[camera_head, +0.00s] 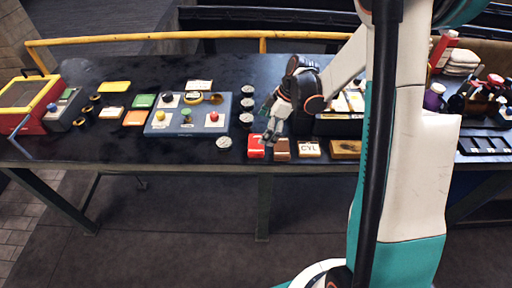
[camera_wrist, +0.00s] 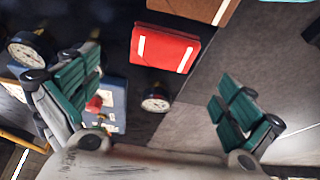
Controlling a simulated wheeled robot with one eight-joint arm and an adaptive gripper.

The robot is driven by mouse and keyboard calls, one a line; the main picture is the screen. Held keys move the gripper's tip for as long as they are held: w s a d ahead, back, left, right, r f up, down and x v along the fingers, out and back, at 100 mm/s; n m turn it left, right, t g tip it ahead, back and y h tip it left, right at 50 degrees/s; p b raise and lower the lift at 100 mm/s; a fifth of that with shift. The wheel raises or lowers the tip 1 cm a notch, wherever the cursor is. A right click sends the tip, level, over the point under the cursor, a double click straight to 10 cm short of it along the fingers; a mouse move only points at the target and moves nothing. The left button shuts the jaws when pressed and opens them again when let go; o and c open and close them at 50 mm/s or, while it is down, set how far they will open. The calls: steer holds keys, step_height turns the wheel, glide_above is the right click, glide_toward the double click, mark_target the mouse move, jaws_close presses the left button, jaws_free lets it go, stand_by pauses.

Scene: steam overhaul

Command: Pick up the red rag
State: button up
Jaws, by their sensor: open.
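The red rag (camera_head: 256,147) lies folded at the front edge of the dark bench, left of a brown folded piece. In the wrist view the red rag (camera_wrist: 165,47) is a flat red block with pale stripes, above the middle of the picture. My gripper (camera_head: 270,124) hangs over the front part of the bench, just above and slightly right of the rag in the head view. The rag is apart from both fingers.
A brown piece (camera_head: 282,149), a CYL label card (camera_head: 309,149) and a tan block (camera_head: 345,149) line the front edge to the right. Several round gauges (camera_head: 246,119) and a blue-grey panel (camera_head: 160,130) stand left. A yellow rail (camera_head: 150,37) runs behind.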

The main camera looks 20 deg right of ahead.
mark_target(257, 143)
steer(key=b+x, duration=0.1)
steer(key=x, duration=0.2)
steer(key=b+x, duration=0.1)
steer(key=x, duration=0.3)
steer(key=shift+s+f, duration=0.15)
steer(key=shift+s, duration=0.05)
steer(key=c, duration=1.2)
step_height(257, 143, up, 20)
steer(key=p, duration=0.5)
